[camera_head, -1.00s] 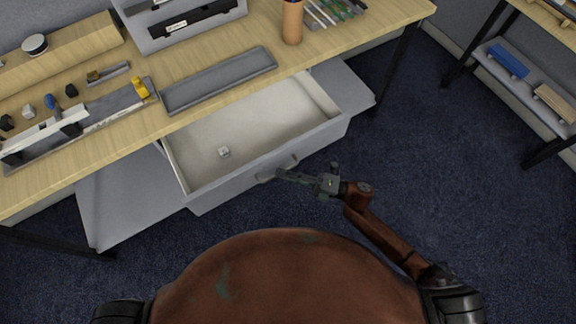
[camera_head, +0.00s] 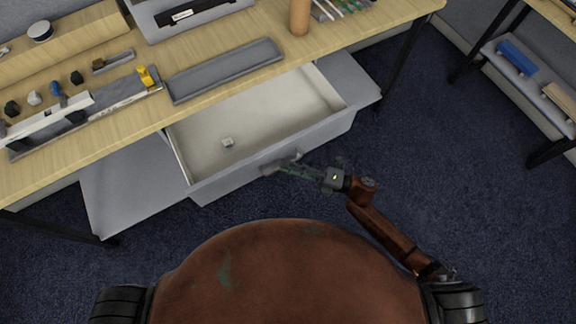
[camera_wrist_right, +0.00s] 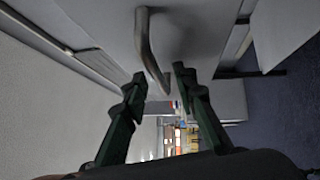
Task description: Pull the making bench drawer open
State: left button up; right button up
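The making bench drawer (camera_head: 262,105) is pulled well out from under the wooden bench top, its pale inside showing. A small light block (camera_head: 228,142) lies in it. The bar handle (camera_wrist_right: 151,50) on the drawer front runs between the fingertips of my right gripper (camera_wrist_right: 160,82) in the right wrist view. Those fingers are apart, with gaps visible beside the bar. In the head view my right gripper (camera_head: 288,167) is at the drawer front and covers much of the handle. My left gripper is not in view.
The bench top (camera_head: 150,115) carries a grey tray (camera_head: 225,70), a brown cylinder (camera_head: 299,16) and several small tools. A grey lower shelf (camera_head: 125,190) sits under the bench. Dark carpet (camera_head: 455,190) is clear to the right, before a second shelved table (camera_head: 530,85).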

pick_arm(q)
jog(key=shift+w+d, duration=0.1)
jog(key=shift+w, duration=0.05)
pick_arm(e)
jog(key=v, duration=1.2)
